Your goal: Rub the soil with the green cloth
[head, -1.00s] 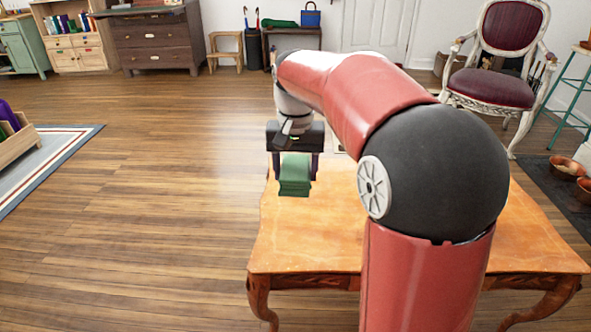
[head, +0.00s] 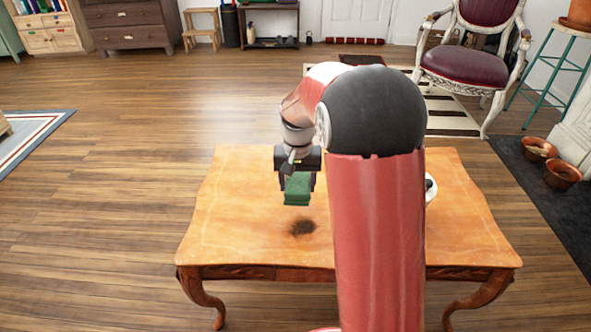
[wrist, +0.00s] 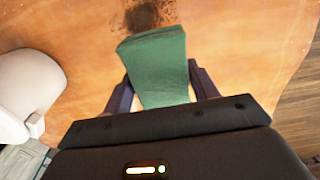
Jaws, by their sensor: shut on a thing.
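My gripper (head: 298,183) is shut on the folded green cloth (head: 297,190), above the wooden table. The cloth also shows between the fingers in the wrist view (wrist: 158,66). The soil (head: 302,227) is a dark brown smudge on the tabletop. In the head view it lies just below the cloth in the picture. In the wrist view the soil (wrist: 148,14) is at the top edge, just beyond the cloth's far end, and may be partly covered by it. The cloth appears held above the table; I cannot tell the exact gap.
The orange-brown table (head: 230,215) has clear surface left of the soil. A white object (head: 431,187) is partly hidden behind my arm on the table's right; a white rounded object (wrist: 28,82) shows in the wrist view. A red-seated chair (head: 474,58) stands beyond.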

